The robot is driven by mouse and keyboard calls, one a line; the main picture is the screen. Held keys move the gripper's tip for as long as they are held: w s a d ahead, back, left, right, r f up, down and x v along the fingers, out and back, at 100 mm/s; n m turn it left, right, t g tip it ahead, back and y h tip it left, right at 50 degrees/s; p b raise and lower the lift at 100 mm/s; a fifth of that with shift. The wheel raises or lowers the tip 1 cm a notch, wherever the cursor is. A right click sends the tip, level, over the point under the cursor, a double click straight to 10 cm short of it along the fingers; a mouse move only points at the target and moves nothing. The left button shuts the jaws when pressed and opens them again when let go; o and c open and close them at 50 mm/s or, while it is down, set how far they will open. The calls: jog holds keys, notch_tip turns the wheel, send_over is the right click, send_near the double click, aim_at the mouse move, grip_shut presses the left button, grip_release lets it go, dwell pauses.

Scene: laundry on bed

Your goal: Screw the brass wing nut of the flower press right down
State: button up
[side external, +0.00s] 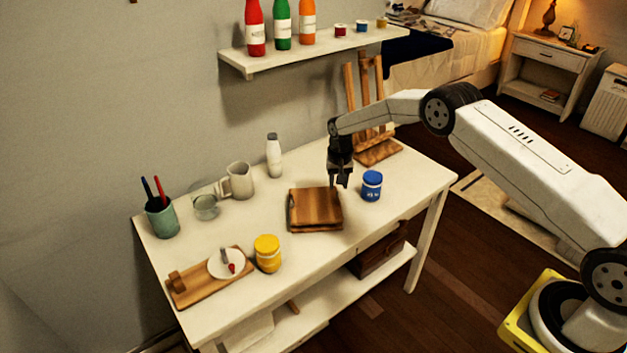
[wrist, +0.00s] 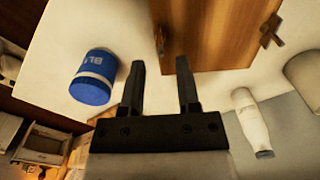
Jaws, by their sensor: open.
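The flower press (side external: 316,208) is a flat stack of brown wooden boards on the white table. Its top also shows in the wrist view (wrist: 212,30). A brass-brown winged piece (wrist: 271,30), which looks like a wing nut, sits at the press's right edge in the wrist view. A smaller brownish piece (wrist: 160,40) shows at the left edge, just beyond the fingertips; I cannot tell its shape. My gripper (side external: 340,184) points down by the press's back right corner. In the wrist view my gripper (wrist: 160,65) has its two fingers apart with nothing between them.
A blue jar (side external: 372,186) stands close right of my gripper. A white bottle (side external: 273,156) and grey pitcher (side external: 240,181) stand behind the press. A yellow jar (side external: 267,254) and a wooden board (side external: 190,291) with a plate lie front left. A shelf (side external: 310,51) overhangs the back.

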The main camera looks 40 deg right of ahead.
jog(key=shift+r, duration=1.4)
jog(key=shift+s+a+r, duration=0.15)
jog(key=shift+s+r, duration=0.05)
jog(key=shift+r, duration=0.25)
jog(key=s+a+r+n+t, duration=0.2)
jog(key=s+a+r+n, duration=0.2)
jog(key=s+r, duration=0.8)
jog(key=s+a+n, duration=0.2)
jog(key=s, duration=1.7)
jog(key=shift+s+a+r+t, duration=0.3)
jog(key=shift+s+a+r, duration=0.05)
jog(key=shift+a, duration=0.05)
